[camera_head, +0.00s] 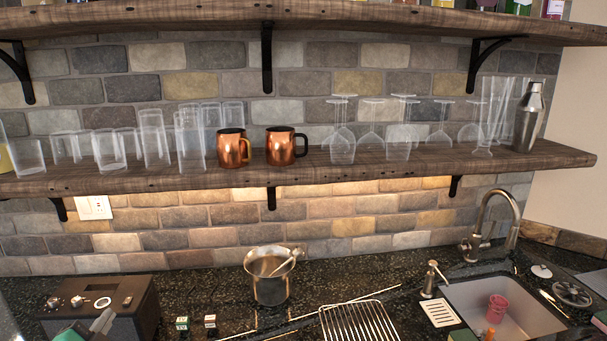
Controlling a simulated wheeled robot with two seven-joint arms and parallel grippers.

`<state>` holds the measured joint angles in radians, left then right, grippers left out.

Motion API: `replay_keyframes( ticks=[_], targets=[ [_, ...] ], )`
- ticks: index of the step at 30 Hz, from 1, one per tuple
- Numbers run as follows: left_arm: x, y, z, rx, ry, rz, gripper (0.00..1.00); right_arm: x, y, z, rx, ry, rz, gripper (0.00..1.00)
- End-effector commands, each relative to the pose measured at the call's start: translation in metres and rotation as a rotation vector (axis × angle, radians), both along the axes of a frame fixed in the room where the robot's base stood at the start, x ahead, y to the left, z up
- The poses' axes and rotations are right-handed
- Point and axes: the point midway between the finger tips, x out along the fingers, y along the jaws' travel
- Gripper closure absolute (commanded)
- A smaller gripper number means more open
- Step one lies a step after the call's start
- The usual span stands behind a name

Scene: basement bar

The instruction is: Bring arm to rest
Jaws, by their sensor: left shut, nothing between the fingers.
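Most of my left arm is out of view below. My right gripper is not in view.
A dark speckled counter (210,290) holds a metal pot (271,287), a wire rack (358,322), two small boxes (182,323) and a sink (500,300) with a tall faucet (493,228). Above, a wooden shelf (350,172) carries glasses, two copper mugs (234,149) and a shaker (529,118).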

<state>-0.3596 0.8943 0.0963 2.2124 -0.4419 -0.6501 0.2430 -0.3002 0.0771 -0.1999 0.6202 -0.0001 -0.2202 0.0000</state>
Motion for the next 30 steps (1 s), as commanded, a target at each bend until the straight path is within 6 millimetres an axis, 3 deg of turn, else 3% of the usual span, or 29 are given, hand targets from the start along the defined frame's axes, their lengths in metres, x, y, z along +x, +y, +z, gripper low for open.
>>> replay_keyframes(
  ticks=[1,6,12,16,21,28,30],
  targets=[
    [-0.013,-0.006,-0.024,-0.074,0.049,0.049,1.00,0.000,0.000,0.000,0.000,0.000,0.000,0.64],
    [-0.061,-0.034,-0.097,-0.283,0.245,0.199,1.00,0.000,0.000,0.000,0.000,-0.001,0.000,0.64],
    [-0.128,-0.091,-0.166,-0.511,0.519,0.330,1.00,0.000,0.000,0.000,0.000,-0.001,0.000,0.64],
    [-0.169,-0.133,-0.193,-0.633,0.691,0.376,1.00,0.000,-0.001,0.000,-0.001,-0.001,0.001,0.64],
    [-0.209,-0.179,-0.208,-0.744,0.866,0.397,1.00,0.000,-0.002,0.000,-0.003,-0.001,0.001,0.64],
    [-0.251,-0.231,-0.211,-0.858,1.055,0.392,1.00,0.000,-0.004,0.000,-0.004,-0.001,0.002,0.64],
    [-0.245,-0.230,-0.235,-0.849,1.064,0.397,1.00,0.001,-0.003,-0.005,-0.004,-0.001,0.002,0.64]
  ],
)
